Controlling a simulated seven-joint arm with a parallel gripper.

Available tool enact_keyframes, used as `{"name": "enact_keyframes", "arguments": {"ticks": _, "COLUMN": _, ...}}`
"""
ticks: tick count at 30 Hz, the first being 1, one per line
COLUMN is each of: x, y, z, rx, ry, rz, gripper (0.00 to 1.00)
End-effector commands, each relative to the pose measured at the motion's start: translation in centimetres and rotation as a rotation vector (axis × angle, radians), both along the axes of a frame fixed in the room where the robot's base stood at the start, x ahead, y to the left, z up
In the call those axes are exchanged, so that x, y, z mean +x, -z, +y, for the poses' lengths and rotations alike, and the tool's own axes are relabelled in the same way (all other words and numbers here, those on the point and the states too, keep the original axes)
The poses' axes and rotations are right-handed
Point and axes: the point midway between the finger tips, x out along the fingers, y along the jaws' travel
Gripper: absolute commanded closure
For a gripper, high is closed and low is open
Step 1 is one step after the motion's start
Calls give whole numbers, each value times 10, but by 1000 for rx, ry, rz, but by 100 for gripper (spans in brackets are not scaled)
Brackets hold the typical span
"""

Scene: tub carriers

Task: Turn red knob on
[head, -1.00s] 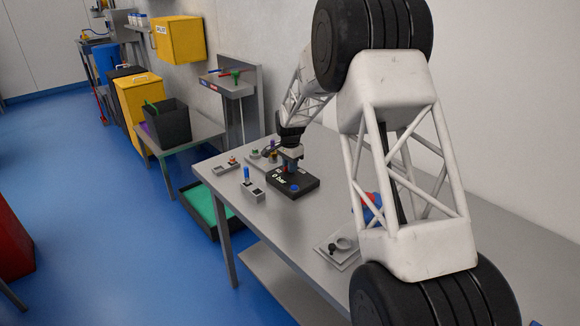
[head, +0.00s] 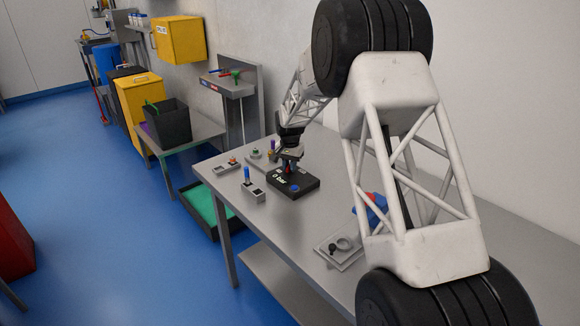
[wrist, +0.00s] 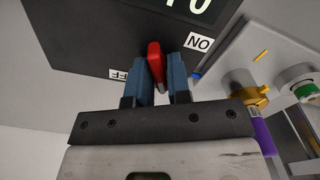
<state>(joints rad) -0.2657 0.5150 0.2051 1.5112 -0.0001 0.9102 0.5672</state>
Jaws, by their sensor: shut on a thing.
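The red knob (wrist: 155,60) is a narrow upright grip on a black box (wrist: 85,35), seen in the wrist view. My gripper (wrist: 160,70) has its two blue fingers closed on either side of the knob. A white ON label lies to the right of the knob and an OFF label to its lower left; the knob sits between them. In the head view the black box (head: 306,186) stands on the grey table with my gripper (head: 288,168) over its far part, and the knob is mostly hidden there. The box display reads about 0 bar in the head view.
A blue button (head: 294,188) is on the box's near part. A small grey block with a blue lever (head: 247,176) stands left of the box. Other small fittings sit behind. A grey plate with a ring (head: 340,246) lies on the near table (head: 290,222).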

Motion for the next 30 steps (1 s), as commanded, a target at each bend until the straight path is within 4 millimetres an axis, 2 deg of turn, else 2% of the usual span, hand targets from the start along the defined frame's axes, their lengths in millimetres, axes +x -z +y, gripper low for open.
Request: {"name": "enact_keyframes", "arguments": {"ticks": 30, "x": -1, "y": 0, "z": 5, "rx": 0, "ry": -932, "rz": 1, "gripper": 100}}
